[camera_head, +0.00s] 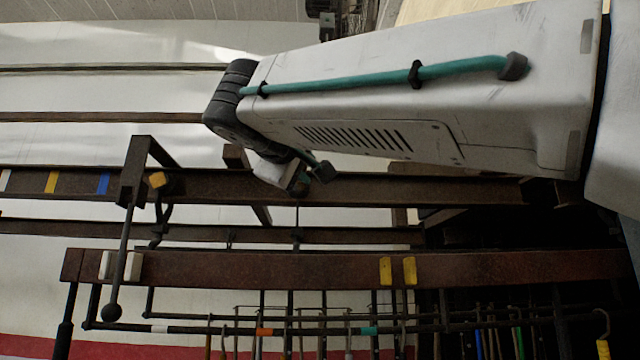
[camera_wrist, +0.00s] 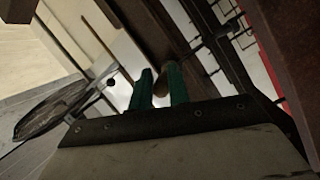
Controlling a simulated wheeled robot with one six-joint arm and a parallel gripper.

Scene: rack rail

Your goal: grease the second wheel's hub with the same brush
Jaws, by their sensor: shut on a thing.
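In the wrist view my gripper (camera_wrist: 161,88) has two green fingers closed on a brown, rounded piece (camera_wrist: 163,80) that looks like a brush handle. Its bristles cannot be made out. In the head view the wrist end of my arm (camera_head: 300,180) is small and dark, in front of the upper brown rail (camera_head: 400,188). My arm covers part of that rail. A dark hanger with a hook (camera_head: 160,215) and an orange-yellow block (camera_head: 157,180) hangs at the rail, left of my gripper and apart from it. I cannot clearly make out either wheel or its hub.
A lower brown beam (camera_head: 220,268) carries white blocks (camera_head: 120,265) and yellow tags (camera_head: 397,271). Several thin tools hang below it. A dark rounded object (camera_wrist: 52,105) is at the left of the wrist view.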

